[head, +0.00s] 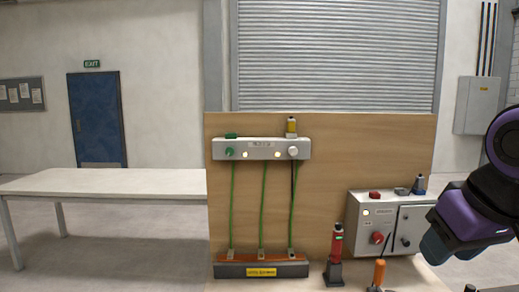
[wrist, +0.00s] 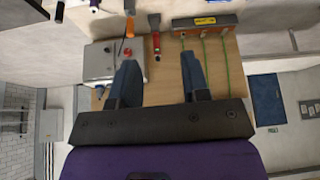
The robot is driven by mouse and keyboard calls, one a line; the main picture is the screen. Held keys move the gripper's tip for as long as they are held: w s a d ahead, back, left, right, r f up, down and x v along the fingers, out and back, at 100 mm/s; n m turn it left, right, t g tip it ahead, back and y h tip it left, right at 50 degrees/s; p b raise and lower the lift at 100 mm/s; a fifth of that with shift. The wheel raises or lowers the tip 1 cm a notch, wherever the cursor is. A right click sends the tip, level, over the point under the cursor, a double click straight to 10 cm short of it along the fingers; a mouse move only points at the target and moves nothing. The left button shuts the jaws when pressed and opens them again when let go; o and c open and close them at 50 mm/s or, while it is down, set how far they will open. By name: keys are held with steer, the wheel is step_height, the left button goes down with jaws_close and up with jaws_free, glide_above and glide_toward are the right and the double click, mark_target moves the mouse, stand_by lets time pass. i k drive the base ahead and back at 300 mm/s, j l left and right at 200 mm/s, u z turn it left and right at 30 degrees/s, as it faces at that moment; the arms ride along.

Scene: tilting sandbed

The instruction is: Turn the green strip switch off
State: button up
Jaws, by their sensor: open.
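A pale strip box (head: 262,149) is fixed near the top of the wooden board. At its left end is a green knob (head: 229,152), with a small green block (head: 231,136) on top of the box above it. Two small pale lights show between this knob and a white knob (head: 293,152) at the right end. The knob's exact setting is too small to read. My gripper is at the far right of the head view, well away from the strip. In the wrist view my gripper (wrist: 156,60) is open and empty; the strip box is not visible there.
Green cables run down to an orange-topped base (head: 262,270). A grey control box (head: 392,225) with a red knob stands at right. A red-and-black upright tool (head: 335,255) and an orange handle (head: 379,272) stand before the board (head: 325,180). A white table (head: 110,184) is at left.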

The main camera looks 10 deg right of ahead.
mark_target(229, 151)
steer(key=j+u, duration=0.1)
steer(key=j, duration=0.45)
steer(key=i+j+u, duration=0.15)
steer(key=j, duration=0.35)
steer(key=i+j+u, duration=0.1)
steer(key=j, duration=0.45)
